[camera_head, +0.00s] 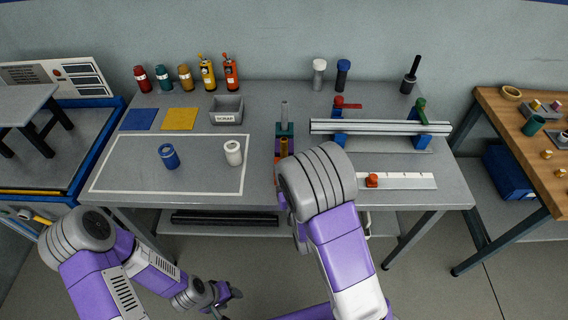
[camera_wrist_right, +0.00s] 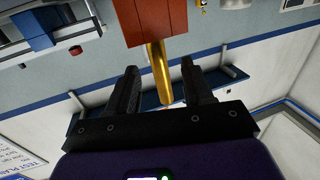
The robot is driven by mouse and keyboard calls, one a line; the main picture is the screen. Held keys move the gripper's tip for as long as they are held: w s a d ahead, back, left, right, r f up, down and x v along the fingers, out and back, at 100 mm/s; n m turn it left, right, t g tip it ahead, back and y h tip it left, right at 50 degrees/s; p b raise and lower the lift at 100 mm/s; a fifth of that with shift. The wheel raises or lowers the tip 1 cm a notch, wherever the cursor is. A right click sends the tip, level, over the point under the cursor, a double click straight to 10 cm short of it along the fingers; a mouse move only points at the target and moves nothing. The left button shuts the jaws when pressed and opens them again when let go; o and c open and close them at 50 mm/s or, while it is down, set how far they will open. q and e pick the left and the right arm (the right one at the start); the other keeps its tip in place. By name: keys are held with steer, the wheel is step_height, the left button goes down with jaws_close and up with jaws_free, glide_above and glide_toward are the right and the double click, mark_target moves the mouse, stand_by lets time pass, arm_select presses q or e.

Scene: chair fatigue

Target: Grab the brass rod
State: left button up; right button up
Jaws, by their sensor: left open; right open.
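In the right wrist view the brass rod (camera_wrist_right: 160,75) sticks out of a red-brown block (camera_wrist_right: 150,20). My right gripper (camera_wrist_right: 160,82) is open, with its two dark fingers on either side of the rod in that view. Gaps show on both sides; I cannot tell the depth between them. In the head view the right fingers are mostly hidden by the wrist. My left gripper (camera_head: 229,295) is open and empty, low in front of the bench.
A grey rod (camera_head: 284,112) stands in a green block just behind. A metal rail (camera_head: 380,127) on blue supports lies to the right, with a white scale bar (camera_head: 405,181) in front.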

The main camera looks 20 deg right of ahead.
steer(key=shift+w+d, duration=0.15)
steer(key=shift+w, duration=2.5)
jaws_close()
